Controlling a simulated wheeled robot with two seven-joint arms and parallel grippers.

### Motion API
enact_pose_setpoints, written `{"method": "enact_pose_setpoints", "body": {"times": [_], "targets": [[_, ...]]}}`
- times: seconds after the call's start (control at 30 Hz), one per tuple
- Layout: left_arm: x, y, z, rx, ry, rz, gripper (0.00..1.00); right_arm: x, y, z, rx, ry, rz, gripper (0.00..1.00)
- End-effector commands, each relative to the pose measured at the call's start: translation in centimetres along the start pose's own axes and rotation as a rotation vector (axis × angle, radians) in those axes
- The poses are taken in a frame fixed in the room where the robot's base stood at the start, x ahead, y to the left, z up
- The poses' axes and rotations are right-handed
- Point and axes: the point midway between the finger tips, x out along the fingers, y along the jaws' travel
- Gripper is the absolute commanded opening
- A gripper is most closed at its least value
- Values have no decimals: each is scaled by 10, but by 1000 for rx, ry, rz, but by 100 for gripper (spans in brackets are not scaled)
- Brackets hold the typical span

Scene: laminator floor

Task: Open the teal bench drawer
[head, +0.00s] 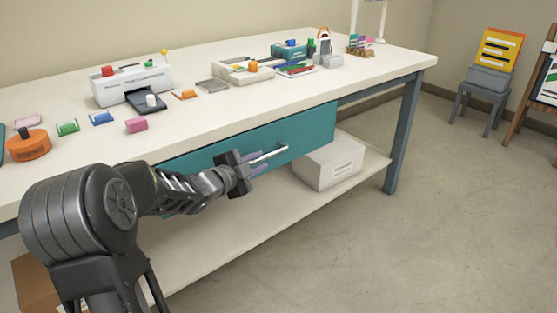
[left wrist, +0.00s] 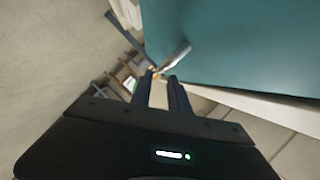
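The teal bench drawer (head: 315,128) sits under the white bench top, and its front looks flush with the bench. A pale metal bar handle (head: 280,149) stands out from its front. My left gripper (head: 262,163) is at the left end of the handle, with its fingers apart. In the left wrist view, the drawer front (left wrist: 240,45) fills the upper right and the handle (left wrist: 179,56) lies at the fingertips of the gripper (left wrist: 160,76). Whether the fingers touch the bar is unclear. My right gripper is out of view.
The white bench top (head: 215,115) holds a laminator (head: 132,85), trays and small coloured items. A white box (head: 328,162) stands on the lower shelf (head: 240,225) below the drawer. The floor (head: 440,215) to the right is clear.

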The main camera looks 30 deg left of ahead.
Motion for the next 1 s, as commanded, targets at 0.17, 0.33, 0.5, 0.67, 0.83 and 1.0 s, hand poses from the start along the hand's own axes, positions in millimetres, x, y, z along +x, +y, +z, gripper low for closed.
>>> {"method": "enact_pose_setpoints", "body": {"times": [0.17, 0.33, 0.5, 0.67, 0.83, 1.0], "targets": [[0, -1, 0, -3, -2, 0, 22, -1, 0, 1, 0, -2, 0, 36], [0, 0, 0, -4, -2, 1, 22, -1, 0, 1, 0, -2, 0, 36], [9, 2, 1, -5, -1, 2, 22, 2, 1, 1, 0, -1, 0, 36], [30, 3, 1, -5, 0, 2, 22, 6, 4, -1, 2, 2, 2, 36], [57, 2, 0, -5, 1, 1, 22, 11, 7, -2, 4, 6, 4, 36], [75, 1, 1, -5, -2, 1, 22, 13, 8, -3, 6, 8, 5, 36]]}}
